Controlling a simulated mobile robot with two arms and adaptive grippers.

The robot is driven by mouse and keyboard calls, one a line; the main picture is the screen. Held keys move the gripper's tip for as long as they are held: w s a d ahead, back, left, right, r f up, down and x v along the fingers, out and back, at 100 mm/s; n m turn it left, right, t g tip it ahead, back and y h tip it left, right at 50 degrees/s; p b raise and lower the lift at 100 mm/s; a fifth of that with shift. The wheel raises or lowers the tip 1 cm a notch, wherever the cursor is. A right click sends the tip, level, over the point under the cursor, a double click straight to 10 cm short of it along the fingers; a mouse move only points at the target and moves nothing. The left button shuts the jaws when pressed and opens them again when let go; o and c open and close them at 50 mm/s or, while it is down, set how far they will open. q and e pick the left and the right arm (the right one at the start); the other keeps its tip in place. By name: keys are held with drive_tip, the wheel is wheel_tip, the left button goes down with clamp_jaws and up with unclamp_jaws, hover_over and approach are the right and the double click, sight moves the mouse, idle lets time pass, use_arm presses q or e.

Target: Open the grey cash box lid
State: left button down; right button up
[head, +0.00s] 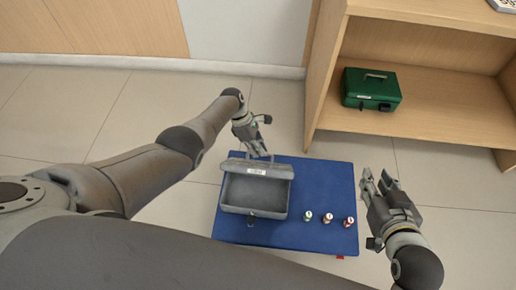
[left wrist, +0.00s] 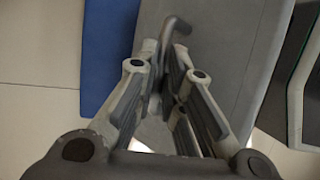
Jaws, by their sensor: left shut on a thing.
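The grey cash box (head: 254,194) stands on a blue mat (head: 325,180). Its lid (head: 245,166) is raised along the far side, with a white label on it, and the box's inside shows and looks empty. My left gripper (head: 262,154) is at the far edge of the lid, shut on the lid's handle. In the left wrist view the bent grey handle (left wrist: 178,28) runs between the fingers of the left gripper (left wrist: 165,75), against the grey lid (left wrist: 225,50). My right gripper (head: 377,177) is open and empty, off the mat's right edge.
Three small coloured items, one green (head: 308,216), one orange-red (head: 327,218) and one red (head: 348,222), stand on the mat right of the box. A green cash box (head: 371,88) sits on a wooden shelf (head: 440,110) at the back right.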

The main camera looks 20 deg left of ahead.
use_arm(q)
drive_tip(key=shift+s+a+f, duration=0.2)
drive_tip(key=shift+s+f, duration=0.1)
drive_tip(key=shift+f, duration=0.05)
idle(0.5)
drive_tip(key=c, duration=1.5)
unclamp_jaws()
drive_tip(key=shift+w, duration=0.1)
drive_tip(key=shift+w+r, duration=0.1)
drive_tip(key=shift+d, duration=0.1)
drive_tip(key=shift+r, duration=0.15)
drive_tip(key=shift+w+r, duration=0.1)
drive_tip(key=shift+r, duration=0.1)
drive_tip(key=v, duration=1.1)
drive_tip(key=shift+a+r, duration=0.1)
drive_tip(key=shift+a, duration=0.1)
